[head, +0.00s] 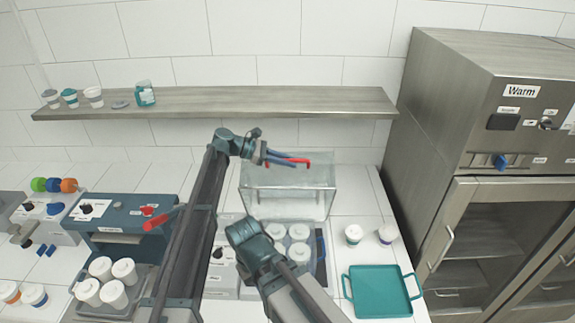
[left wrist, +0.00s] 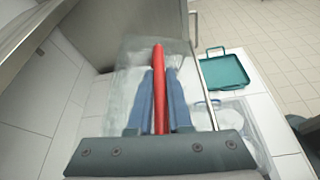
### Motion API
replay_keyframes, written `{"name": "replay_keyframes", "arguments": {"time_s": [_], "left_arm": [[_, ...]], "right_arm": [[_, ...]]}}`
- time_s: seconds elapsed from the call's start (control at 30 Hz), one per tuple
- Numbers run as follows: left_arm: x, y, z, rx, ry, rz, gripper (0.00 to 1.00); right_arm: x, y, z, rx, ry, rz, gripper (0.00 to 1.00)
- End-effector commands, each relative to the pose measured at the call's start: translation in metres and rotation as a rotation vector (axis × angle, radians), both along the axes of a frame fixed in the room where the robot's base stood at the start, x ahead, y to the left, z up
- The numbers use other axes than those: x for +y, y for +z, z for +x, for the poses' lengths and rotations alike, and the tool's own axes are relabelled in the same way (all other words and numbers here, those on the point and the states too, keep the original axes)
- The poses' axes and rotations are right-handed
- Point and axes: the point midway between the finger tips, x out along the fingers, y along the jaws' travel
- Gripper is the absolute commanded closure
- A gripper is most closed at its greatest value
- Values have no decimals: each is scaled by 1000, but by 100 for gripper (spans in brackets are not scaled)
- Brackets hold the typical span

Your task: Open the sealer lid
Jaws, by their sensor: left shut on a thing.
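The clear box-like lid (head: 290,203) is raised behind the cups in the head view, and its see-through wall also shows in the left wrist view (left wrist: 127,75). A red bar-shaped handle (head: 300,161) is at its top edge. My left gripper (head: 281,159) is shut on this handle. In the left wrist view the red handle (left wrist: 158,65) runs between the two blue fingers (left wrist: 159,85). My right arm reaches in from the bottom, but its fingers do not show. The lid's hinge cannot be made out.
White cups (head: 299,232) stand below the lid. A teal tray (head: 382,312) and two small cups (head: 353,234) are to the right. A steel warming cabinet (head: 440,130) bounds the right side. A shelf (head: 220,103) runs above. A blue machine (head: 118,220) stands left.

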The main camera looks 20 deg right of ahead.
Motion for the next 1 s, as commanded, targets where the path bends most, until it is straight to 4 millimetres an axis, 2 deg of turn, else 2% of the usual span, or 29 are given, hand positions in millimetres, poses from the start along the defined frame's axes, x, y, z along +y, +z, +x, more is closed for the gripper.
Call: {"name": "replay_keyframes", "arguments": {"time_s": [0.03,0.23,0.73,0.77,0.9,1.0], "left_arm": [[-2,1,8,-1,1,2,100],[-6,4,22,-1,1,1,100],[-7,5,26,0,1,-2,100],[-7,5,26,0,1,-2,79],[-7,5,26,0,1,-2,54],[-7,5,26,0,1,-1,53]], "right_arm": [[0,2,0,0,0,0,100],[0,4,0,0,1,0,100],[0,4,0,0,1,0,100],[0,4,0,0,1,0,100],[0,4,0,0,1,0,100],[0,4,0,0,1,0,100]]}}
